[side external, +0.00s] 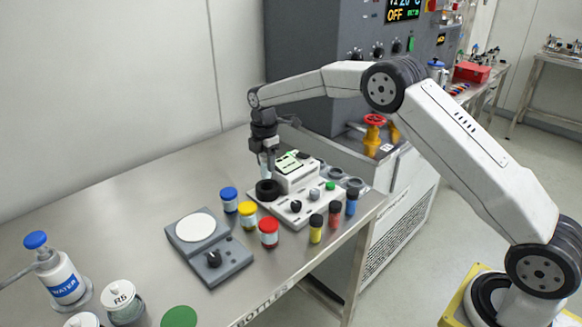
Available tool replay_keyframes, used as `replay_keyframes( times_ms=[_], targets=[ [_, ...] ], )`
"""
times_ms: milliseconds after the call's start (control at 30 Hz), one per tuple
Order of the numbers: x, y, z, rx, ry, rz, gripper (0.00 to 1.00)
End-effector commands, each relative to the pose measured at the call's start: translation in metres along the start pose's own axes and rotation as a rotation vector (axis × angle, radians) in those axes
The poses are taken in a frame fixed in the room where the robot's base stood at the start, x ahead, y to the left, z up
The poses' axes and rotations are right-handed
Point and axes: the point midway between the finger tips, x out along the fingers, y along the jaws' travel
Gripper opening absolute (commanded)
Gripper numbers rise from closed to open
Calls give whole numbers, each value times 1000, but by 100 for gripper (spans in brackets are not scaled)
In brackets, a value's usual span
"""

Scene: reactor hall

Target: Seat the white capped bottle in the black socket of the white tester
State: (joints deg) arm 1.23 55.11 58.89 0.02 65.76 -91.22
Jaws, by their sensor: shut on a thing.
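The white tester (296,181) stands on the steel table, with a small lit screen on its raised part and knobs on its sloping front. Its black socket (267,189) is a dark ring at the tester's left end. My gripper (267,154) points down just above the socket, shut on the white capped bottle (264,169). Only a pale strip of the bottle shows; its cap is hidden by the jaws. The bottle looks roughly upright over the socket. I cannot tell whether its bottom is inside the ring or just above it.
Blue (229,199), yellow (247,214) and red (269,232) capped jars stand in front of the tester. A grey scale (208,247) with a white plate lies left. A water bottle (62,276) stands far left. The table's back left is clear.

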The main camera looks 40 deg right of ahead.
Motion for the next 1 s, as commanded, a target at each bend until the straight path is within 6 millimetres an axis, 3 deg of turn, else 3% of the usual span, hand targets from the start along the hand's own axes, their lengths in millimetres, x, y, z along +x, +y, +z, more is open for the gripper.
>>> replay_keyframes(
  times_ms=[500, 1000],
  targets=[
    [34, 0, 0, 0, 0, -1, 0],
    [44, 0, 0, 0, 0, 1, 0]
  ],
)
